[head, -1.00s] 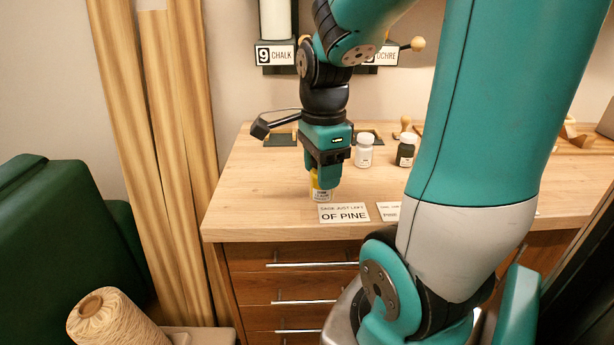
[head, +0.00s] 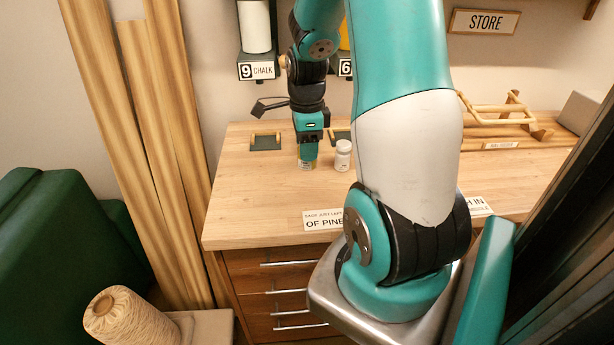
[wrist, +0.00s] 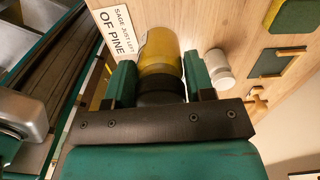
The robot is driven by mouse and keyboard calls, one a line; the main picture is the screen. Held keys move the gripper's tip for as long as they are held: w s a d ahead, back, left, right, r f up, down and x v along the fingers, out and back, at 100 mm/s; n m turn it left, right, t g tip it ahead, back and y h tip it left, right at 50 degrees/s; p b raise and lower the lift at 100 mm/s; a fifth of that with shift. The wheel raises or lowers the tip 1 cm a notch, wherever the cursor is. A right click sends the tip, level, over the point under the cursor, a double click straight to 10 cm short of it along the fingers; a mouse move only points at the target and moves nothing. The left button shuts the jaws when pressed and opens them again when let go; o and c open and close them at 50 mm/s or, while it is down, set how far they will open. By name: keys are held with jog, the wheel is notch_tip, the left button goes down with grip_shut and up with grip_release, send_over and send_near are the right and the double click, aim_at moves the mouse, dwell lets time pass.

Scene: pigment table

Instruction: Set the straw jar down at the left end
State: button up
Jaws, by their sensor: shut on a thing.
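My gripper (head: 308,152) points down over the rear left part of the wooden table (head: 240,205). It is shut on the straw jar, a yellow jar (head: 307,165) that shows only in part under the fingers. In the wrist view the yellow jar (wrist: 160,50) with its dark cap sits between the two green fingers (wrist: 160,82). I cannot tell whether its base touches the table. A white-capped jar (head: 343,156) stands close to its right, apart from it; it also shows in the wrist view (wrist: 219,68).
A dark green pad with a wooden bar (head: 265,143) lies left of my gripper, and another (head: 340,135) behind the white jar. A card reading "Sage just left of pine" (head: 322,220) lies at the front edge. The table's left front is clear.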

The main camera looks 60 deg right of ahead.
notch_tip(320, 180, down, 9)
jog(key=shift+f, duration=0.2)
dwell(0.3)
jog(key=shift+f, duration=0.2)
jog(key=o, duration=1)
jog(key=shift+c, duration=0.2)
jog(key=shift+r, duration=0.1)
